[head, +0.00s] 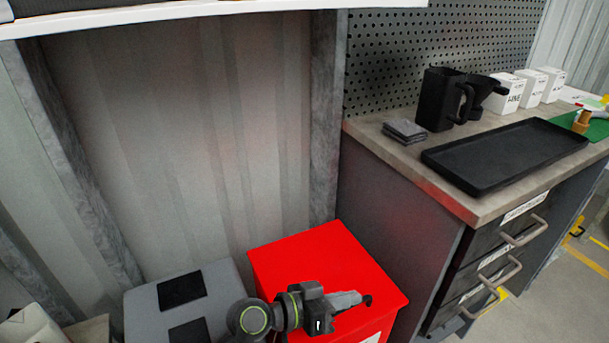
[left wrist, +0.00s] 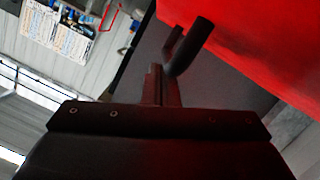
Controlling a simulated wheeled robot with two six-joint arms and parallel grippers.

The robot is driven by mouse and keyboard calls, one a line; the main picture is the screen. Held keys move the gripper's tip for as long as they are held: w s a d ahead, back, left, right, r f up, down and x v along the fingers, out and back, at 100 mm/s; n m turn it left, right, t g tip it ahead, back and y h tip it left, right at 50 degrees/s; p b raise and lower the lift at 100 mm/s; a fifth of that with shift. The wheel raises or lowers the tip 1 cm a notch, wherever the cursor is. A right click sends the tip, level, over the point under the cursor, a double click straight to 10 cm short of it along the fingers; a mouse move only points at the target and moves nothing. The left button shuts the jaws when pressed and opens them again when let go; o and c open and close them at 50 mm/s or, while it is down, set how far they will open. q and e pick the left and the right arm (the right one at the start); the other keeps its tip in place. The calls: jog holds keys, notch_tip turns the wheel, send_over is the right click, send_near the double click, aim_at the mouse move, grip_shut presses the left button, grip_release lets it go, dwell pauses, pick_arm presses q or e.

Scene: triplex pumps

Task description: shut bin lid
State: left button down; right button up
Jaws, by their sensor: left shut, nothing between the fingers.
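The red bin (head: 376,327) stands on the floor between a grey box and the workbench. Its flat red lid (head: 320,250) lies over the top, and I see no gap under the part that shows. My left gripper (head: 366,300) is over the front part of the lid, shut and empty. The arm hides part of the bin's front left. My right gripper is not in view.
The grey box (head: 225,278) with black patches stands left of the bin. The workbench (head: 400,190) with drawers is close on the right, bearing a black tray (head: 505,155) and a black jug (head: 440,98). A white shelf (head: 200,12) runs above.

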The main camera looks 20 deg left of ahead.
pick_arm(q)
jog(key=shift+s+f, duration=0.1)
jog(key=shift+f, duration=0.3)
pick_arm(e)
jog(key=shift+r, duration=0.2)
